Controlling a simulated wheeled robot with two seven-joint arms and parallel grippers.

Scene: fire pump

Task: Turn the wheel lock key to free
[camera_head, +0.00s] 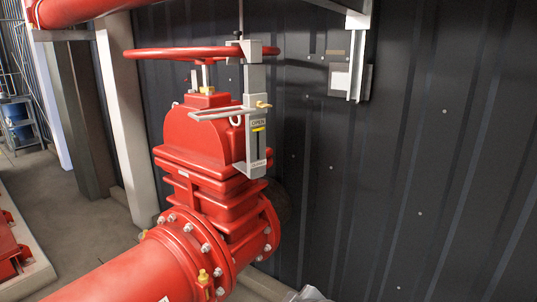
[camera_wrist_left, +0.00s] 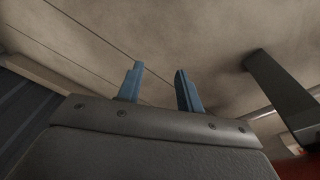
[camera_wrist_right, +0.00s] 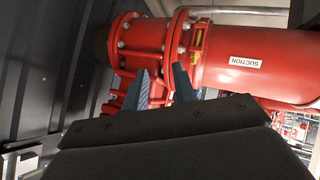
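The red handwheel (camera_head: 170,52) sits on top of a red valve (camera_head: 200,130) in the head view. A grey lock bracket (camera_head: 255,85) stands upright at the wheel's right side, with a label reading "OPEN". A small brass-coloured piece (camera_head: 263,104), apparently the key, sticks out to the right of the bracket; its exact turn is too small to tell.
A red flanged pipe (camera_head: 150,270) runs from the valve toward the lower left. A dark corrugated wall (camera_head: 420,170) stands close behind, with a grey wall bracket (camera_head: 350,75). The right wrist view shows a pipe labelled "SUCTION" (camera_wrist_right: 255,50). Space right of the valve looks clear.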

